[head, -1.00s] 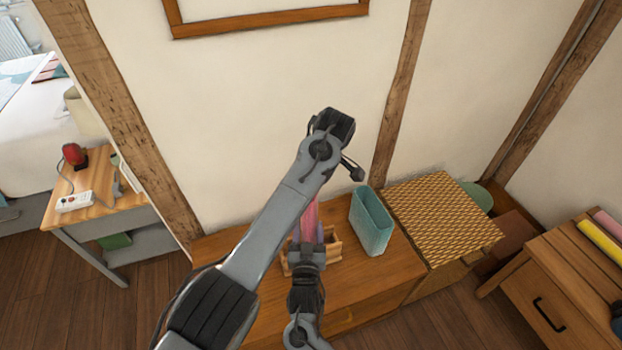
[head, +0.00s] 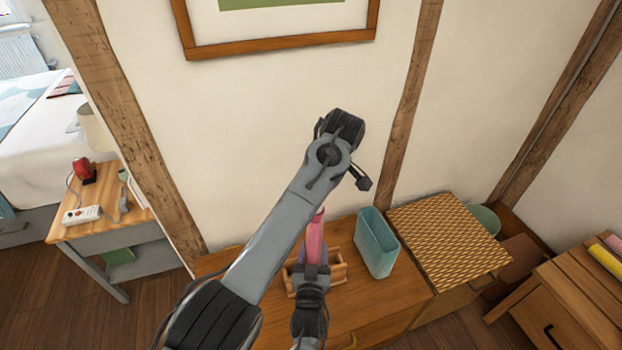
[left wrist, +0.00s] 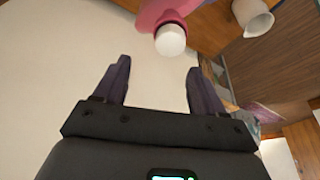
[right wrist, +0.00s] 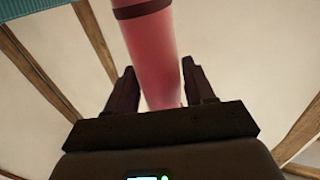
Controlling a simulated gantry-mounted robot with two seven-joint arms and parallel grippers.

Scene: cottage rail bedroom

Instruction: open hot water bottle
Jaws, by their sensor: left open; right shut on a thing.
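The pink hot water bottle (head: 315,238) stands above the dresser, partly hidden behind my left arm in the head view. My right gripper (head: 312,266) is shut on it from the near side; the right wrist view shows the pink body (right wrist: 150,50), with a dark band, between the fingers. In the left wrist view the bottle's pink end (left wrist: 160,12) carries a white cap (left wrist: 171,40). My left gripper (left wrist: 159,64) is open and empty, with the cap just beyond its fingertips and apart from them.
A wooden open box (head: 337,272) sits on the dresser (head: 385,298) by my right gripper. A teal bin (head: 377,245) and a woven-topped box (head: 450,238) stand to the right. A bedside table (head: 110,218) is at the left. The wall (head: 250,110) is close behind.

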